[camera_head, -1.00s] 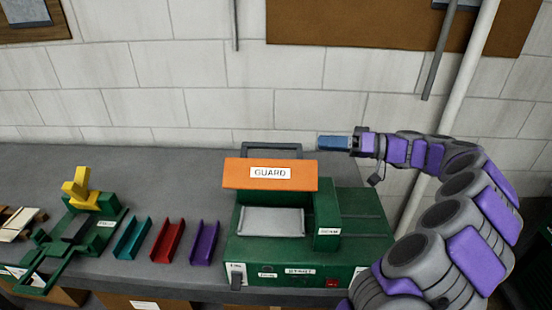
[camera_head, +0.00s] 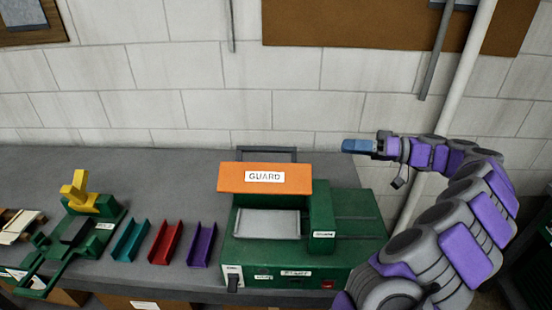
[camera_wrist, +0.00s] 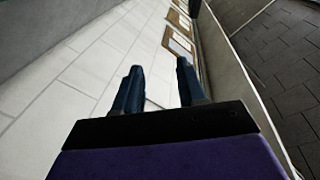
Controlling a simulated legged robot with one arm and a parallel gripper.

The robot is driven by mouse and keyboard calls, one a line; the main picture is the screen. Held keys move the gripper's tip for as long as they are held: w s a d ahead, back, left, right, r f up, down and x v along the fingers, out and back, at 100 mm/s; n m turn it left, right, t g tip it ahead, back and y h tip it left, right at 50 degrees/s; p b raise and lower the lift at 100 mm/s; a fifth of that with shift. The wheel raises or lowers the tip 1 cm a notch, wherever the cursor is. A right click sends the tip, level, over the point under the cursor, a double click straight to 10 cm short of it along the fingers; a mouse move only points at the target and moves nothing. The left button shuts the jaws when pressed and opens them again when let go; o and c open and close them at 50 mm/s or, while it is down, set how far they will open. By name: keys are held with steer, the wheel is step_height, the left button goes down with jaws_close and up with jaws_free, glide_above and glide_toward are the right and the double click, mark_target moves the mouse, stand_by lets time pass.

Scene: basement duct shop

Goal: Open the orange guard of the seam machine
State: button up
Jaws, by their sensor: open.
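The seam machine (camera_head: 265,248) is a green box on the bench, with a grey plate on its front left and labels along its front. Its orange guard (camera_head: 235,180), marked GUARD, stands raised above the grey plate, with a dark frame behind it. My gripper (camera_head: 345,146) is to the right of the guard and a little higher, apart from it. In the wrist view its two blue fingers (camera_wrist: 157,82) are spread with nothing between them. The wrist view shows neither the guard nor the machine.
Teal (camera_head: 130,241), red (camera_head: 165,243) and purple (camera_head: 202,245) channels lie left of the machine. A green tool with a yellow block (camera_head: 79,193) stands farther left. A white block wall (camera_head: 180,80) is behind the bench, with a pale pipe (camera_head: 462,90) at the right.

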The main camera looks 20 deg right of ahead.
steer(key=shift+p+v, duration=0.85)
steer(key=shift+d, duration=0.1)
steer(key=shift+d, duration=0.25)
